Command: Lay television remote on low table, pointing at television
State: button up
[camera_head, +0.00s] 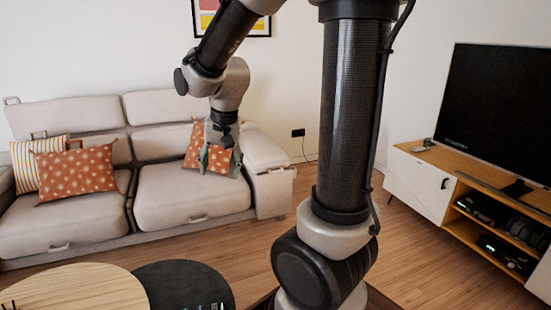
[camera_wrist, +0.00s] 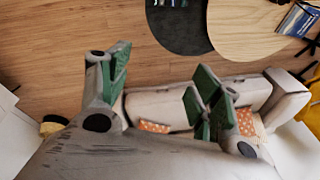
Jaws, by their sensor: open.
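The low table has a round pale wood top (camera_head: 75,288) and a lower round black top (camera_head: 175,283) at the bottom left of the head view. In the wrist view the wood top (camera_wrist: 255,35) and the black top (camera_wrist: 180,35) are at the upper right. Small dark items lie at the black top's edge, cut off by the frame; I cannot tell whether one is the remote. The television (camera_head: 500,105) stands on a cabinet at the right. My gripper (camera_head: 220,158) is open and empty, high in front of the sofa; its green-padded fingers (camera_wrist: 165,95) are spread in the wrist view.
A beige sofa (camera_head: 165,193) with cushions (camera_head: 75,172) stands along the back wall. The television cabinet (camera_head: 422,180) holds dark devices on its shelves, and a small dark item (camera_head: 421,148) lies on top. A blue book (camera_wrist: 298,18) lies on the wood top. Wood floor (camera_head: 235,240) is clear before the sofa.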

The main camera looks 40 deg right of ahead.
jog(key=s+d+r+n, duration=0.2)
jog(key=s+r+n, duration=0.1)
jog(key=s, duration=0.6)
jog(key=s+d+r+n+t, duration=0.1)
jog(key=s+r+n, duration=0.3)
jog(key=s, duration=0.5)
jog(key=shift+d+n, duration=0.4)
jog(key=shift+d, duration=0.1)
jog(key=shift+r, duration=0.1)
dwell(0.8)
